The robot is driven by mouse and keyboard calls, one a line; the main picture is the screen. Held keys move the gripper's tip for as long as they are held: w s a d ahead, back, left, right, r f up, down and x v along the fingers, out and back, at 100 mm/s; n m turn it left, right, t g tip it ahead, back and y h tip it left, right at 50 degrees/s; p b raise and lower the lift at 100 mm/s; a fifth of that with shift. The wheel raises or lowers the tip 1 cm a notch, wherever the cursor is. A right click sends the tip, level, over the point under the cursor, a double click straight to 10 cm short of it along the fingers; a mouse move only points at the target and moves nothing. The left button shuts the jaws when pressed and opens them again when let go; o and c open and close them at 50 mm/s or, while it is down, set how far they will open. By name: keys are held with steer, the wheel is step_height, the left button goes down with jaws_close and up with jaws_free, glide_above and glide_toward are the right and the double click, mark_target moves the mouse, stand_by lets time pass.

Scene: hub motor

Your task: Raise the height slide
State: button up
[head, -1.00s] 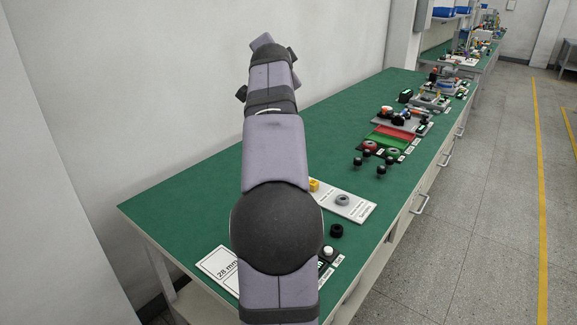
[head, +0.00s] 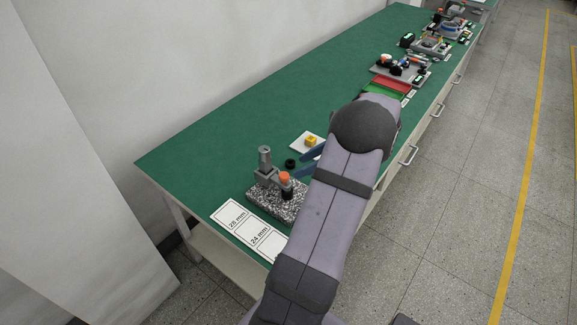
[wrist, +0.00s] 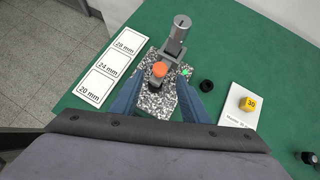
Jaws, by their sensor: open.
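A height gauge stands on a speckled granite base (head: 272,201), with an upright grey column (head: 264,158). Its grey slide (head: 268,177) sits low on the column and carries an arm with an orange cap (head: 284,177) and a dark part beneath. In the wrist view the column (wrist: 180,32), orange cap (wrist: 160,69) and granite base (wrist: 157,104) show ahead of me. My gripper (wrist: 160,86) is open, its blue fingers spread on either side of the base in that view. In the head view its fingers (head: 311,164) show right of the gauge. Contact is not visible.
Cards marked 28, 24 and 20 mm (wrist: 107,68) lie left of the base. A black ring (wrist: 206,86) lies to its right, then a white plate (wrist: 238,108) with a yellow block (wrist: 247,104). Other fixtures (head: 402,68) stand farther along the green bench.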

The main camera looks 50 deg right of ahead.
mark_target(284, 174)
steer(key=shift+p+x, duration=1)
steer(key=shift+x, duration=2.65)
steer(key=shift+d, duration=0.1)
